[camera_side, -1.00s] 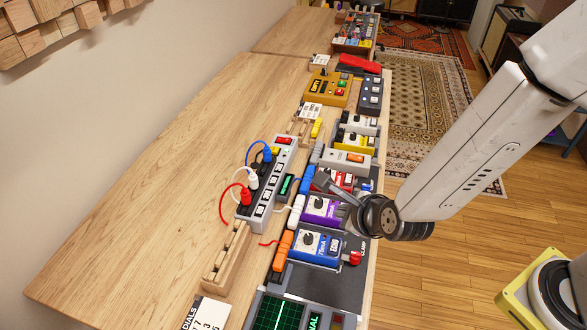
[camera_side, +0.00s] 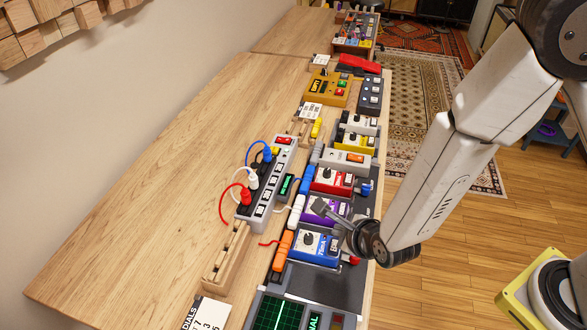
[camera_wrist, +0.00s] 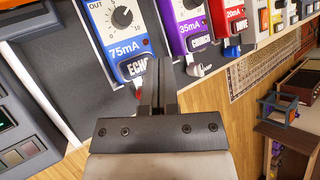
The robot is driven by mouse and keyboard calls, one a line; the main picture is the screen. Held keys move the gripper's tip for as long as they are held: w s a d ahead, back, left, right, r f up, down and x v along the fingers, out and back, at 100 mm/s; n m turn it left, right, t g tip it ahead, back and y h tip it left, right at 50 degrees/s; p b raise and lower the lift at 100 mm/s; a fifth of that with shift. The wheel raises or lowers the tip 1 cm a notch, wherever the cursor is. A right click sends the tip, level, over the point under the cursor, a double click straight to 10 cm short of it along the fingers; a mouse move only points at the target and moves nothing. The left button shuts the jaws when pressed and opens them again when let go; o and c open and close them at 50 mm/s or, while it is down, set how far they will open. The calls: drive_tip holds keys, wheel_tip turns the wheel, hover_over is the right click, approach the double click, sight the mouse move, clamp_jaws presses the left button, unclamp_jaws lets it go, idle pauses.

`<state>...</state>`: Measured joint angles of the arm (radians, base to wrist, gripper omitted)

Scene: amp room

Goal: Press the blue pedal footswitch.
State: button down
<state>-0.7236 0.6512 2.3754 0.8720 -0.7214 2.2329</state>
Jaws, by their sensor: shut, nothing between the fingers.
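The blue pedal (camera_side: 316,247) lies in the pedal row in the side view, with a dark knob and a footswitch marked ECHO (camera_side: 334,244) at its end. In the wrist view the blue pedal (camera_wrist: 112,22) is at upper left, marked 75mA, and its ECHO footswitch (camera_wrist: 135,67) shows beside the fingers, partly hidden. The height gap is hard to tell.
The purple pedal (camera_side: 320,210) marked CRUNCH and the red pedal (camera_side: 333,180) marked DRIVE sit beyond the blue one. A red plug (camera_side: 354,260) sticks out by the blue pedal. A grey power strip (camera_side: 268,185) with cables lies left. The left tabletop is open.

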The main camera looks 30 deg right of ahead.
sight(333, 241)
drive_tip(key=shift+f, duration=1.3)
drive_tip(key=shift+f, duration=0.9)
idle(2.2)
drive_tip(key=shift+r, duration=0.9)
idle(0.4)
drive_tip(key=shift+r, duration=2.5)
